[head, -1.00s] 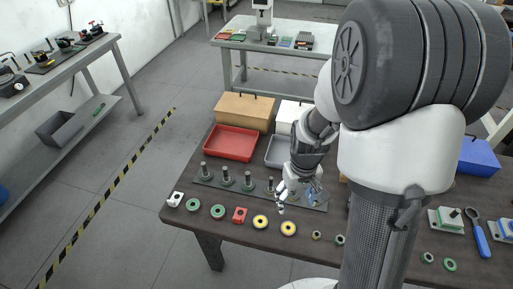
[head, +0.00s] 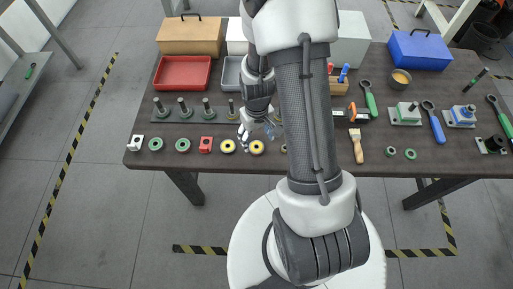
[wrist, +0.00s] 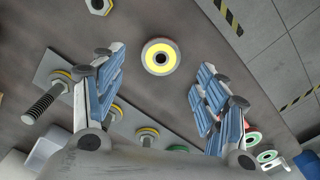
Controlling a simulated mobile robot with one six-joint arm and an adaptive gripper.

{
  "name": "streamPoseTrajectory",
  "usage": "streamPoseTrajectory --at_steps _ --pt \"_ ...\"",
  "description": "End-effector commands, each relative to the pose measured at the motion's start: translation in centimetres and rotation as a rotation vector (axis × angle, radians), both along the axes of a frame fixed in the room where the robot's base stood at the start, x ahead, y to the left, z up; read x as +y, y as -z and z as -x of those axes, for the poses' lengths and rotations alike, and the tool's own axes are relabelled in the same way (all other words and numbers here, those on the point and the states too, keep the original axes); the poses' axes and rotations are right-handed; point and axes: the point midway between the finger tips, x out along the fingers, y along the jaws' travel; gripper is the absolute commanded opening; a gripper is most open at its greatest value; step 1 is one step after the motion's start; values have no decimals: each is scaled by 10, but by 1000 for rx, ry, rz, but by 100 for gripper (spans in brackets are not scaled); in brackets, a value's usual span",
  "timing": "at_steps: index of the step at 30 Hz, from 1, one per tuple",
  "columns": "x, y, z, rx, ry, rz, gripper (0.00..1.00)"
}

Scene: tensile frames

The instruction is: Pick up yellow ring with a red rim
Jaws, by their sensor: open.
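Two yellow rings lie flat near the table's front edge in the head view, a left one (head: 228,146) and a right one (head: 257,147). Their rim colours are too small to tell. My gripper (head: 258,134) is by the right ring, pointing down. In the wrist view one yellow ring (wrist: 160,44) with a pale middle and dark hole lies beyond and between the open fingertips (wrist: 162,60), untouched. The fingers are open and empty.
A plate with upright pegs (head: 182,106) stands behind the rings. A red tray (head: 182,73) is farther back. The floor in front is clear.

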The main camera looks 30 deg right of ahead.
Motion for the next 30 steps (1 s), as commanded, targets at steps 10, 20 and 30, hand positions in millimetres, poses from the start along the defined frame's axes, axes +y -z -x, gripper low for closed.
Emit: streamPoseTrajectory --at_steps 10,20,30 --pt "1 48 1 4 0 -1 67" --pt "1 49 0 1 0 0 61" --pt "1 49 0 1 0 0 38"
